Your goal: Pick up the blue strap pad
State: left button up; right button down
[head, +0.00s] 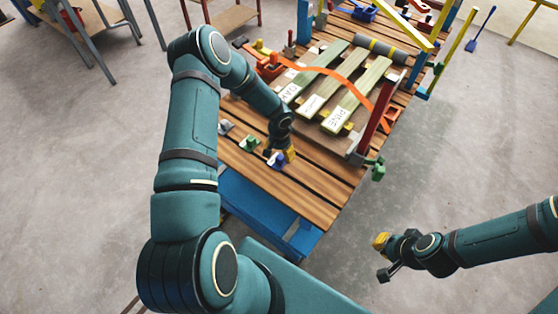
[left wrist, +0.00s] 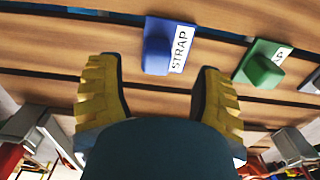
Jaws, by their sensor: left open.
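The blue strap pad (left wrist: 157,47) is a blue block with a raised knob and a white label reading STRAP. In the head view the blue pad (head: 277,160) lies near the front end of the slatted wooden table. My left gripper (head: 283,154) is over it, partly covering it. In the left wrist view the yellow-padded fingers of my left gripper (left wrist: 157,72) are spread wide and empty. The pad shows between and just beyond the fingertips. My right gripper (head: 382,258) is off the table's right side, empty, with its fingers apart.
A green pad (left wrist: 261,65) with a partly visible label lies beside the blue one. Labelled planks (head: 358,95), an orange strap (head: 345,77) and a dark red post (head: 378,110) stand farther back. The table's front boards (head: 310,190) are clear.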

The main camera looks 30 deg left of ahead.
aim_at(280, 157)
pick_arm(q)
jog(key=f, duration=0.4)
jog(key=shift+d+f, duration=0.2)
jog(key=shift+f, duration=0.2)
grip_shut()
